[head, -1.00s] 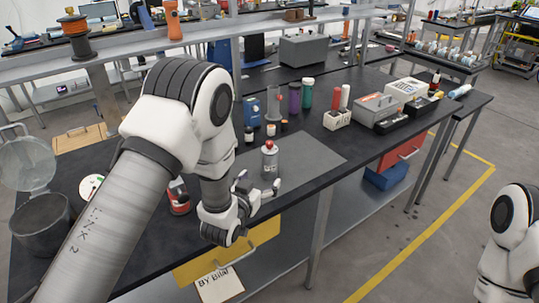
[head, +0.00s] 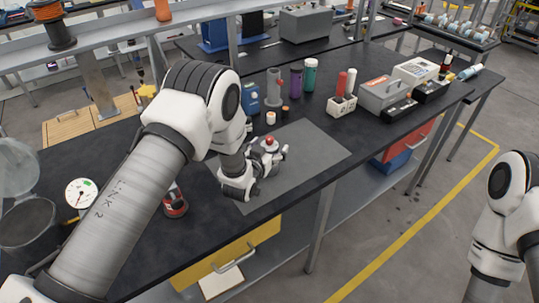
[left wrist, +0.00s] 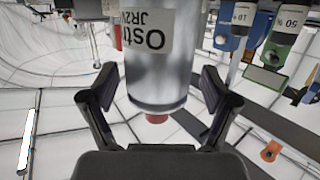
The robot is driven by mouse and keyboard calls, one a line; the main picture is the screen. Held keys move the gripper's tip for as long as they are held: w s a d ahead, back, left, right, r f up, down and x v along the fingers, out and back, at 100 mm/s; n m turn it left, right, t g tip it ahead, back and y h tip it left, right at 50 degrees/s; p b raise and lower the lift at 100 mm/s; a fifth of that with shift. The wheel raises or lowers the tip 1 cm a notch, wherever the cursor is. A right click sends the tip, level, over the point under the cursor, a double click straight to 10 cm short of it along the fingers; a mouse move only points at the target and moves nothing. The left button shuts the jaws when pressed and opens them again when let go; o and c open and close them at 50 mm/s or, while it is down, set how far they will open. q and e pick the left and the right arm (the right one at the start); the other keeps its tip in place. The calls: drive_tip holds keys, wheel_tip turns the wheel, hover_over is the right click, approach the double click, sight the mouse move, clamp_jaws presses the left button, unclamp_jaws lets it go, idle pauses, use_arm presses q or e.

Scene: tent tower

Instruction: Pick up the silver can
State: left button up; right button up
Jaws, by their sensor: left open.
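The silver can (left wrist: 160,75), with a red top and a white label, stands on the grey mat (head: 315,150). In the head view the can (head: 268,157) is partly hidden by my left gripper (head: 272,160). In the left wrist view my left gripper (left wrist: 157,88) is open, with one finger on each side of the can. Gaps show between the fingers and the can, so it is not gripped. My right gripper is outside the frame; only part of my right arm shows at the right edge.
A blue box (head: 248,97), a purple bottle (head: 296,80) and a green bottle (head: 310,74) stand behind the mat. A red-and-black can (head: 175,203) and a round dial (head: 80,193) are left of it. The mat's right part is clear.

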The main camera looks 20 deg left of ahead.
use_arm(q)
drive_tip(key=shift+s+r, duration=0.2)
drive_tip(key=c, duration=0.4)
drive_tip(key=shift+s+d, duration=0.1)
drive_tip(key=c, duration=0.6)
clamp_jaws()
drive_tip(key=shift+r, duration=0.15)
